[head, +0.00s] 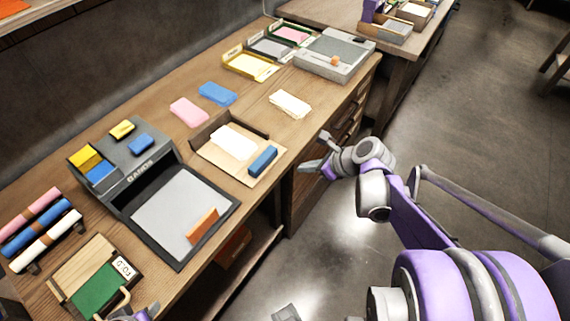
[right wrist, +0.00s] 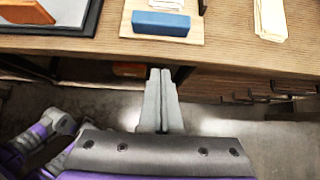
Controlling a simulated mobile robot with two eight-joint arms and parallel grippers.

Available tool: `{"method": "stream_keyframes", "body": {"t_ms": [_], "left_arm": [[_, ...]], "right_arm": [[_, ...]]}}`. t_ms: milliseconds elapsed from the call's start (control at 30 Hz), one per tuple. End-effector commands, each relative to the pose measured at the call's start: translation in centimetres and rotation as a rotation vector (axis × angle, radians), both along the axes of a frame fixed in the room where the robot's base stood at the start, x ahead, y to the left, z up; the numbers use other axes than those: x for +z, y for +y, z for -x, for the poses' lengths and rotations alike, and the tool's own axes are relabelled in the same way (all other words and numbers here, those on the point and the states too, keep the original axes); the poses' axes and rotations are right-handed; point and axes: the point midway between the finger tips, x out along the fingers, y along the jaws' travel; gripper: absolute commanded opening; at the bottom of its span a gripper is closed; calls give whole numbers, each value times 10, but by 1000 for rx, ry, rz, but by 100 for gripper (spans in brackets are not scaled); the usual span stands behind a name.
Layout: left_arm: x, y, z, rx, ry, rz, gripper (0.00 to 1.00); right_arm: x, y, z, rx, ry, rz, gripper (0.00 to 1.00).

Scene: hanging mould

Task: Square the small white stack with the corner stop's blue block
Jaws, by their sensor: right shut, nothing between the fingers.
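The corner stop is a light wooden board (head: 213,154) with dark raised edges on its far sides, lying on the bench. The small white stack (head: 233,139) lies on it, towards the dark corner. The blue block (head: 262,160) lies on the board's near right part, with a gap to the stack. In the right wrist view the blue block (right wrist: 160,23) is at the top, with part of the stack behind it. My right gripper (right wrist: 160,76) is shut and empty, off the bench's front edge, short of the block. Only a bit of my left arm shows at the bottom edge.
A cream stack (head: 290,103) lies right of the corner stop. Pink (head: 190,112) and blue (head: 217,94) stacks lie behind. A grey bands station (head: 125,155) with a dark-rimmed tray stands left. Coloured trays and a grey device (head: 335,56) stand far right.

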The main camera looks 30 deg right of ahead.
Motion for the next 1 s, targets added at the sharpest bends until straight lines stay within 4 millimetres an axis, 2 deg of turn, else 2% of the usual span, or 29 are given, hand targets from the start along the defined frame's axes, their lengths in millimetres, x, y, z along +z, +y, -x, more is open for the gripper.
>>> {"method": "stream_keyframes", "body": {"t_ms": [167,500,700,1000], "left_arm": [[-5,0,1,0,2,0,50],[-13,0,3,0,6,0,50],[-6,0,2,0,3,0,50],[-6,0,1,0,2,0,50]], "right_arm": [[-20,8,-17,5,1,1,0],[-70,27,-64,5,0,1,0],[-67,38,-90,3,-1,1,0],[-68,41,-100,1,1,1,0]]}}
